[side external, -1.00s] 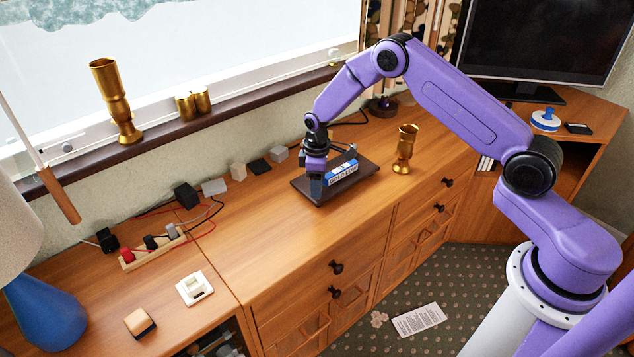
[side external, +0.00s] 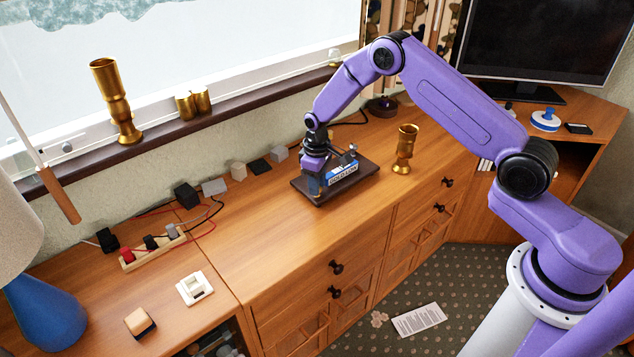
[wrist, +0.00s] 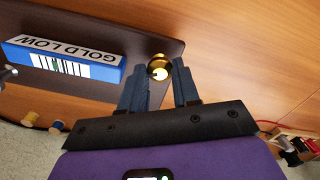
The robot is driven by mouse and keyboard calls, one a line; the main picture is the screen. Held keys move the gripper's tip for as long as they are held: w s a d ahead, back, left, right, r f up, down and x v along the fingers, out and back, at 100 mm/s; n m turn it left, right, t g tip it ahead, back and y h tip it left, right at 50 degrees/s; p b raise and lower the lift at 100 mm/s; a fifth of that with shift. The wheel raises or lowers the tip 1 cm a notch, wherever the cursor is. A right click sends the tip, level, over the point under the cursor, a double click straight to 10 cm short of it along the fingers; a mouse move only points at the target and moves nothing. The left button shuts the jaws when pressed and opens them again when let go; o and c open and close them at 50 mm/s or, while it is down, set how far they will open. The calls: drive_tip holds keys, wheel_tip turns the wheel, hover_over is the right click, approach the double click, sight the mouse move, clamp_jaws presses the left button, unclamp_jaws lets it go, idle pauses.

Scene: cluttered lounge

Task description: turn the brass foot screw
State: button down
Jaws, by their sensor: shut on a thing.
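The brass foot screw (wrist: 159,69) shows in the wrist view as a small shiny round head at the edge of a dark base plate (wrist: 140,45). My gripper (wrist: 158,76) has its two dark fingers on either side of it, shut on it. A blue and white block lettered "GOLD LOW" (wrist: 62,60) lies on the plate beside the fingers. In the side view my gripper (side external: 315,192) is low at the left corner of the plate (side external: 360,177), next to the block (side external: 342,174); the screw cannot be made out there.
A brass goblet (side external: 405,150) stands right of the plate. Small blocks (side external: 239,171) line the wall behind, and a power strip (side external: 152,249) with cables lies to the left. The cabinet top in front of the plate is clear.

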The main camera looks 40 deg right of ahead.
drive_tip(key=m, duration=0.5)
idle(0.5)
drive_tip(key=c, duration=0.8)
unclamp_jaws()
drive_tip(key=shift+r, duration=0.1)
wheel_tip(320, 180, up, 17)
drive_tip(key=shift+r, duration=0.15)
